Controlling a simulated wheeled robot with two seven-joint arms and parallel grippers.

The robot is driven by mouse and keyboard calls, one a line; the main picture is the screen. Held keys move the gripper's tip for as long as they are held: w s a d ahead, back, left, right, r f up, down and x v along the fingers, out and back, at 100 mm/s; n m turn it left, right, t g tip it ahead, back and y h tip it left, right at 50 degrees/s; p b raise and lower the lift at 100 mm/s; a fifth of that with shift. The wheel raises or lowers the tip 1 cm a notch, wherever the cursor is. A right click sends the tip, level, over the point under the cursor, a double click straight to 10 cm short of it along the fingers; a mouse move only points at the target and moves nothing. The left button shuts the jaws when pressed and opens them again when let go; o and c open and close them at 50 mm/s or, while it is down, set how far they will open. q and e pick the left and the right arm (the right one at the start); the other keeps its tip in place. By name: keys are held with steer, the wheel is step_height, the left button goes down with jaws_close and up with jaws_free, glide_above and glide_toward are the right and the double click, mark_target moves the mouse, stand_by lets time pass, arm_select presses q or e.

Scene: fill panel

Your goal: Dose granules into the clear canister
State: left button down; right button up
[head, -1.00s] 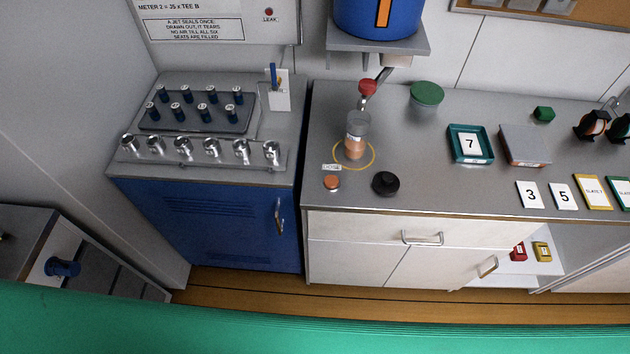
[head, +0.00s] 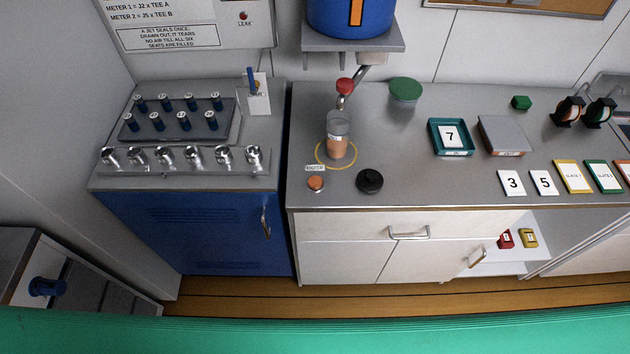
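The clear canister (head: 337,135) stands upright inside a yellow ring on the grey counter, with orange granules in its lower part. Above it is a spout with a red knob (head: 344,86), under the blue hopper (head: 350,18) on its wall shelf. A small orange button (head: 315,183) with a label sits in front of the ring. A black round lid or knob (head: 369,181) lies to the right of the button. Neither of my grippers shows in the head view.
A teal tray (head: 434,149) holds a card marked 7. A grey-topped box (head: 502,136), a green-lidded container (head: 405,92) and cards (head: 512,183) stand on the counter. A rack of blue-capped jets (head: 186,124) is at left. Counter around the canister is mostly clear.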

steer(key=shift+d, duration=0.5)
